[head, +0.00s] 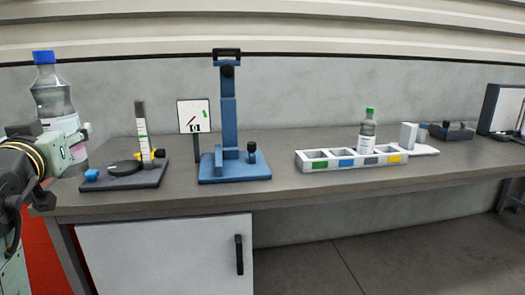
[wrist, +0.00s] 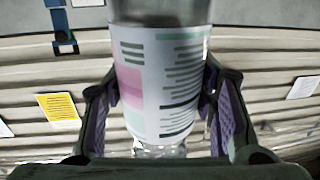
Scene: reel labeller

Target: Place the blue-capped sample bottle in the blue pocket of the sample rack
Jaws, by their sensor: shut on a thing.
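The blue-capped sample bottle (head: 53,98) is clear with a printed label and stands upright at the far left of the head view, high beside the bench's left end. My gripper (head: 62,143) is shut around its lower part. The wrist view shows the bottle's label (wrist: 160,75) between the two fingers; its cap is out of that view. The white sample rack (head: 302,165) lies on the bench right of centre, far from my gripper. Its blue pocket (head: 346,162), second from left, looks empty. A green-capped bottle (head: 368,133) stands in the third, grey-marked pocket.
A dark stand with a ruled post (head: 141,130) is nearest the bottle on the bench (head: 285,190). A blue press-like stand (head: 229,140) and a small dial panel (head: 194,116) stand between it and the rack. White and dark boxes lie right of the rack.

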